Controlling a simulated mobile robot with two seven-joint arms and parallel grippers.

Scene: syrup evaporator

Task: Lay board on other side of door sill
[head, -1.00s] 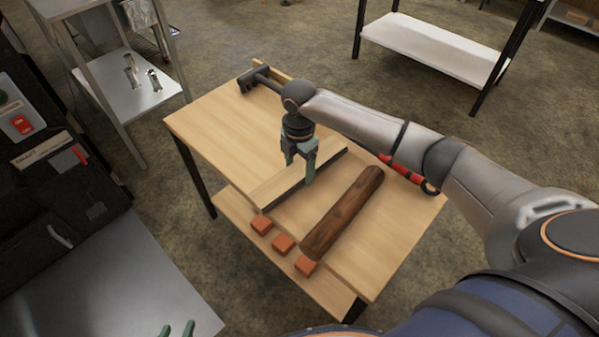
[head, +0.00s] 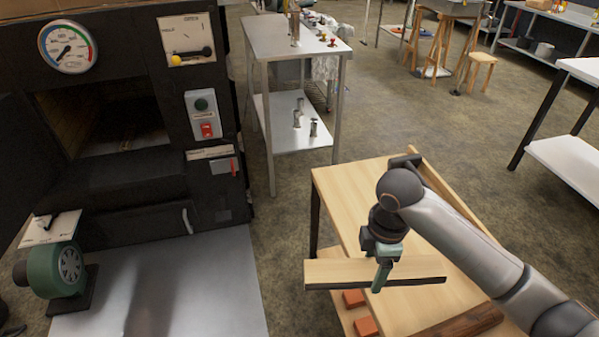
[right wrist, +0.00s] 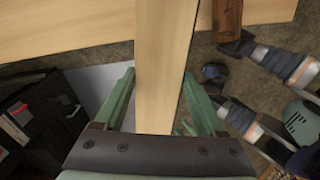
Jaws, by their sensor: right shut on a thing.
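The board (head: 338,271) is a pale flat plank with a dark long edge. My right gripper (head: 382,277) is shut on it near its middle and holds it roughly level above the near part of the wooden table (head: 350,195). In the right wrist view the board (right wrist: 165,55) runs away between the two green fingers. The black furnace has an open doorway with a dark sill (head: 125,165) below it, at the left of the head view.
A dark brown log (head: 470,324) and orange blocks (head: 354,298) are by the table's near side. A bare metal surface (head: 200,275) lies before the furnace, with a green blower (head: 62,270) at its left. A metal stand (head: 290,40) stands behind.

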